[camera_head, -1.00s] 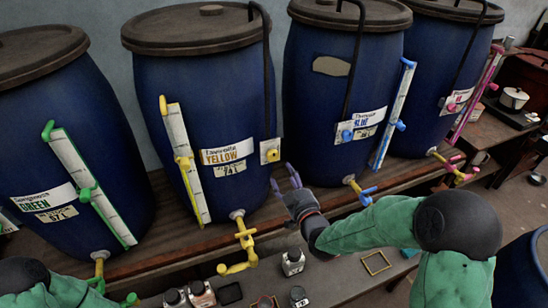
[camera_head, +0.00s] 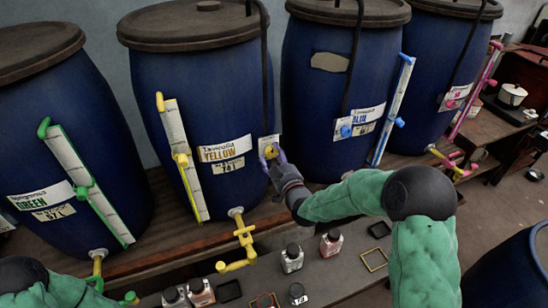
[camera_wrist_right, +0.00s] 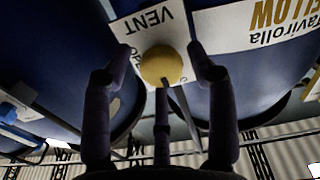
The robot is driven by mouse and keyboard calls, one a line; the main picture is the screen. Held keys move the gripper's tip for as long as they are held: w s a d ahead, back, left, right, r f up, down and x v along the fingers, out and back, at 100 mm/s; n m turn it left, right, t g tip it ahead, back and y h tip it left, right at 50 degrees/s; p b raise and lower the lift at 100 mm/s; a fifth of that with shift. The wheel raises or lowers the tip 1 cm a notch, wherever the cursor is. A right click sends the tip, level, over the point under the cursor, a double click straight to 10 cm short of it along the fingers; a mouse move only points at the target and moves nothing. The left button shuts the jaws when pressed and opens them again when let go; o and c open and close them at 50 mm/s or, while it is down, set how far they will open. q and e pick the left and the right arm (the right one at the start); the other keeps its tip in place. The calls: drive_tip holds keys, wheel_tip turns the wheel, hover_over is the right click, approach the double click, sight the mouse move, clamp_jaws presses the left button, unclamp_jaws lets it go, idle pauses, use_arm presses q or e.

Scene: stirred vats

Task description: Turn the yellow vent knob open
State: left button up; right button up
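The yellow vent knob (camera_head: 271,152) sits on a small white plate on the right side of the blue vat labelled yellow (camera_head: 205,100). In the right wrist view the round knob (camera_wrist_right: 161,66) shows between my fingers, with the word VENT on the plate (camera_wrist_right: 148,24) beside it. My right gripper (camera_head: 275,160) is at the knob; in the wrist view its fingers (camera_wrist_right: 160,75) are apart, one on each side, with a third finger below. Small gaps seem to show between fingertips and knob. My left gripper is out of view; only part of my left arm shows at lower left.
The yellow tap (camera_head: 238,240) sticks out low at the front of this vat. Its level gauge (camera_head: 185,160) stands on the left side. Several small bottles (camera_head: 292,258) stand on the bench in front. The blue-labelled vat (camera_head: 330,90) is close on the right.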

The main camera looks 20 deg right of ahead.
drive_tip(key=c, duration=0.7)
drive_tip(key=shift+c, duration=0.2)
